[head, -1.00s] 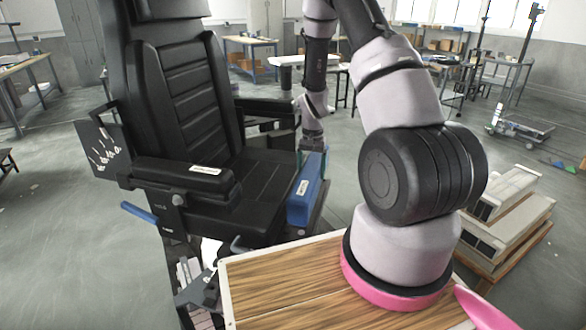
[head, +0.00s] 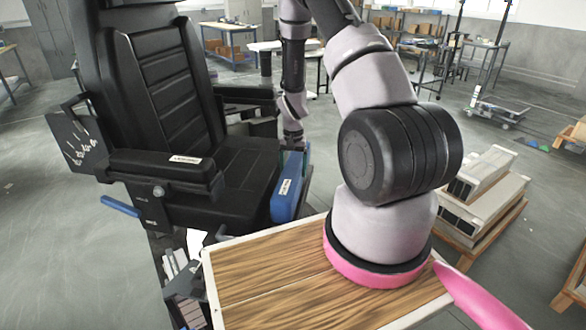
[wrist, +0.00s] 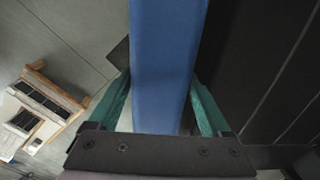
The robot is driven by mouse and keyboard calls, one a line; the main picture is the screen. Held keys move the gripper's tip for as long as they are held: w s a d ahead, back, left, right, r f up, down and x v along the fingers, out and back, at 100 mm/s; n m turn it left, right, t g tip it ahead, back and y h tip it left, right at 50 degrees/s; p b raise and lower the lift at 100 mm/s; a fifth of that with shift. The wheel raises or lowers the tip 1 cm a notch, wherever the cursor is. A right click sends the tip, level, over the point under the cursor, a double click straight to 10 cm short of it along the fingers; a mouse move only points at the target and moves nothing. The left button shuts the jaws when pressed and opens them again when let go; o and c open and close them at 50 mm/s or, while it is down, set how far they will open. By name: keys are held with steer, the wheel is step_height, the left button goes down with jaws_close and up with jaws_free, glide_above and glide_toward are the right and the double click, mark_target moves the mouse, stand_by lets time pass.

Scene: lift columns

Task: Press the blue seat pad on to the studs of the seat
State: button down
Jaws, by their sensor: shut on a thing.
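The blue seat pad (head: 287,188) stands on edge at the front right of the black seat (head: 245,165). It carries a small white label. My gripper (head: 293,147) reaches down to the pad's upper far end and is shut on it. In the wrist view the blue pad (wrist: 165,60) runs lengthwise between the teal fingers of my gripper (wrist: 161,85). The dark seat surface (wrist: 265,70) lies right beside the pad there. I cannot tell whether pad and seat touch. The studs are not visible.
A black armrest (head: 165,166) with a white label and a blue lever (head: 120,206) are on the chair's near side. A wood-topped surface (head: 265,285) lies below my arm. Pale boxes on a pallet (head: 485,190) stand at right. Open floor (head: 60,250) lies at left.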

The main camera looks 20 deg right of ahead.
steer(key=shift+f, duration=0.15)
steer(key=shift+s+f, duration=0.1)
steer(key=shift+f, duration=0.15)
steer(key=shift+f, duration=1.55)
stand_by(2.7)
jaws_free()
steer(key=shift+r, duration=0.25)
steer(key=shift+r, duration=0.8)
steer(key=shift+r, duration=0.1)
